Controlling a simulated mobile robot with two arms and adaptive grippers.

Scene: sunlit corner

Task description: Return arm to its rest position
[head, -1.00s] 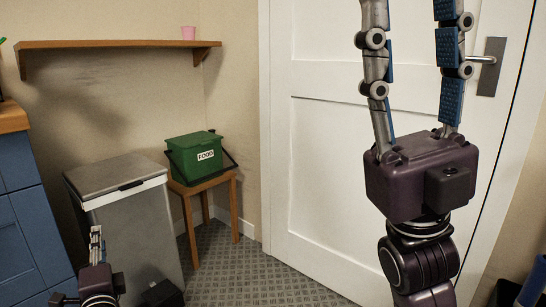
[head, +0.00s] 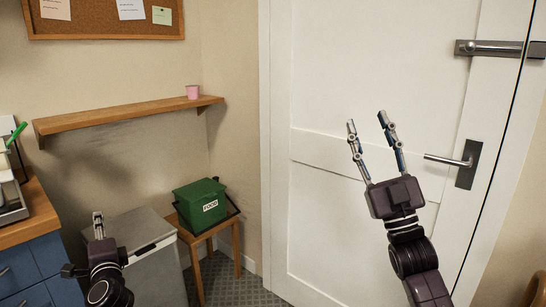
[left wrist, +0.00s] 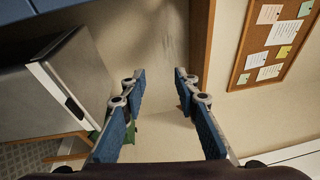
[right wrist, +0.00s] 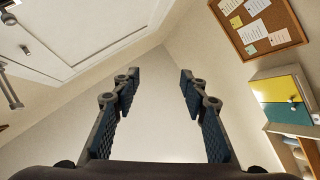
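My right gripper (head: 368,118) is raised in front of the white door in the head view, its two fingers apart and pointing up. Nothing is between the fingers, and the right wrist view (right wrist: 160,85) also shows them spread and empty. My left gripper (head: 98,216) is low at the left of the head view, in front of the grey bin. In the left wrist view (left wrist: 158,80) its fingers are apart with nothing between them.
The white door (head: 330,220) has a lever handle (head: 450,160) right of my right gripper. A green food caddy (head: 203,205) stands on a small wooden stool (head: 236,240) beside the grey bin (head: 150,262). A wooden shelf (head: 130,117) holds a pink cup (head: 193,92). Blue drawers (head: 50,262) are at left.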

